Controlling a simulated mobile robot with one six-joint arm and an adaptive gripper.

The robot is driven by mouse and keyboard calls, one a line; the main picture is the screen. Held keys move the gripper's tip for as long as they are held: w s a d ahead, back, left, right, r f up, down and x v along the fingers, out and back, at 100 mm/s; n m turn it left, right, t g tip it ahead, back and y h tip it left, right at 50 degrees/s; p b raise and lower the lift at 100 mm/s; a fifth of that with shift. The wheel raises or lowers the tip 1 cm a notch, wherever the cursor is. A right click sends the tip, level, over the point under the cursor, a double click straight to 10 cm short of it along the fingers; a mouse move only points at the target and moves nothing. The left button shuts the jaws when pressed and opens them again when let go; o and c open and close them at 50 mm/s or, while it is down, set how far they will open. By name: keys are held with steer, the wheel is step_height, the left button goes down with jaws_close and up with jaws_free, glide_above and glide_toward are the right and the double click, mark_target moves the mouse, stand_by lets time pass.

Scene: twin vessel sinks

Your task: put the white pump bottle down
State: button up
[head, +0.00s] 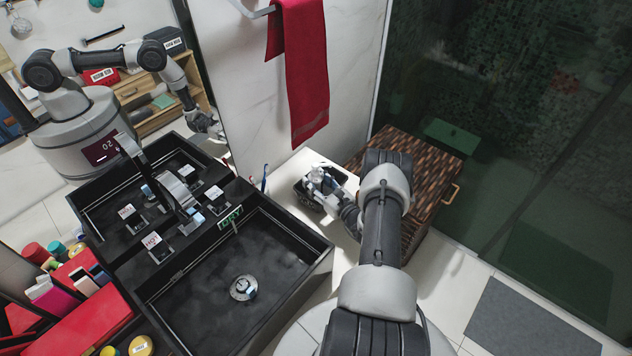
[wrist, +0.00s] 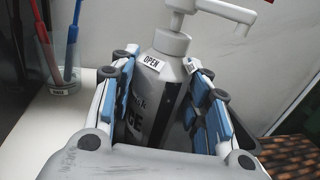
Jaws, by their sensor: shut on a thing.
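The white pump bottle stands roughly upright between the fingers of my gripper (wrist: 165,100) in the wrist view. Its grey-white body (wrist: 157,92) bears dark lettering and an "OPEN" label, and its pump nozzle points right. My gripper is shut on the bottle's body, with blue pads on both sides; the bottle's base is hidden. In the head view the bottle (head: 317,176) and my gripper (head: 328,190) are small, at a black open container (head: 303,197) on the white counter. I cannot tell whether the base touches anything.
A clear cup (wrist: 62,78) with red and blue brushes stands left of the bottle. Black twin sinks (head: 190,290) lie to the left in the head view. A brown woven cabinet (head: 430,165) stands to the right, and a red towel (head: 300,70) hangs above.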

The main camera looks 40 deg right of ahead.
mark_target(320, 185)
steer(key=shift+f+b, duration=0.15)
steer(key=shift+b, duration=0.15)
steer(key=o, duration=1.4)
steer(key=shift+s+r+p, duration=0.1)
steer(key=shift+r+p, duration=0.15)
steer(key=shift+p, duration=0.15)
steer(key=s, duration=0.5)
steer(key=s+a, duration=0.1)
steer(key=s, duration=0.1)
steer(key=shift+s+f+p, duration=0.1)
steer(key=shift+s+p, duration=0.05)
steer(key=shift+p, duration=0.2)
